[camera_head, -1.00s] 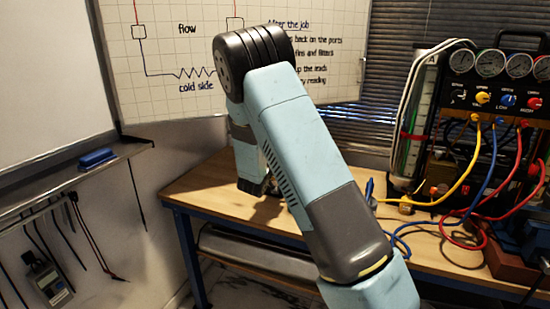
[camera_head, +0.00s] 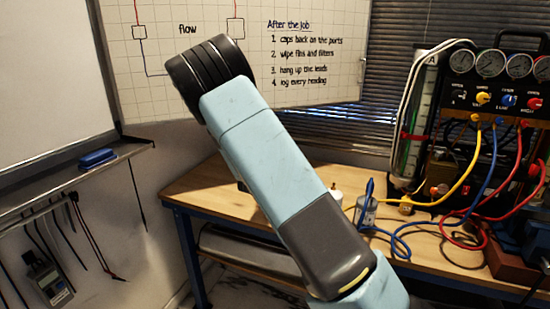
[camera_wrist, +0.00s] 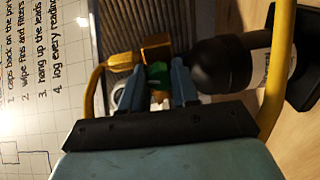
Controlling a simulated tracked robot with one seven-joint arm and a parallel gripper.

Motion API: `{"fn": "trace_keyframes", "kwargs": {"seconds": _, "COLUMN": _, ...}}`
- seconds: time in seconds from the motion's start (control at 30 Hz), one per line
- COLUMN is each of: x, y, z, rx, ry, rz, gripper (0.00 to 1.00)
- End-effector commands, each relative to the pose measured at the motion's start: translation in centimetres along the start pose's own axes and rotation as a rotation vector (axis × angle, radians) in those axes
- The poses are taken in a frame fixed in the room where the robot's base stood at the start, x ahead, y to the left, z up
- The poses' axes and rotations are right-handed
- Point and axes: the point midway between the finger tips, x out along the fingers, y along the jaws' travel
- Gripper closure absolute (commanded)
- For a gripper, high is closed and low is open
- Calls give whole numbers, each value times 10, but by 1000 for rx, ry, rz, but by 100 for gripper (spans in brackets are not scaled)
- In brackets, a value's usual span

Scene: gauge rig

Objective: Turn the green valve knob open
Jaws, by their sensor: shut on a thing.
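The green valve knob (camera_wrist: 156,75) shows in the wrist view, small and partly covered by my fingers. My gripper (camera_wrist: 157,86) has its two blue-grey fingers on either side of the knob and is shut on it. A brass fitting (camera_wrist: 155,46) sits right beside the knob, with a yellow hose (camera_wrist: 92,92) running from its left end. How far the knob is turned cannot be told. In the head view my arm hides the gripper and the knob.
A black rounded body (camera_wrist: 222,65) is close to the right finger. On the wooden bench (camera_head: 205,190) stand a gauge panel (camera_head: 500,90) with yellow, blue and red hoses, and a glass jar (camera_head: 366,212). The bench's left part is clear.

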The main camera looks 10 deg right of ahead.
Motion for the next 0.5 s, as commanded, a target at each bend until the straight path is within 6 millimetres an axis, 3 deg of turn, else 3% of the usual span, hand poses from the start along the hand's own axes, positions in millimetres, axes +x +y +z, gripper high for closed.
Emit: {"fn": "trace_keyframes", "kwargs": {"seconds": 0.5, "x": -2, "y": -3, "z": -4, "rx": -192, "ry": 9, "rz": -5, "gripper": 100}}
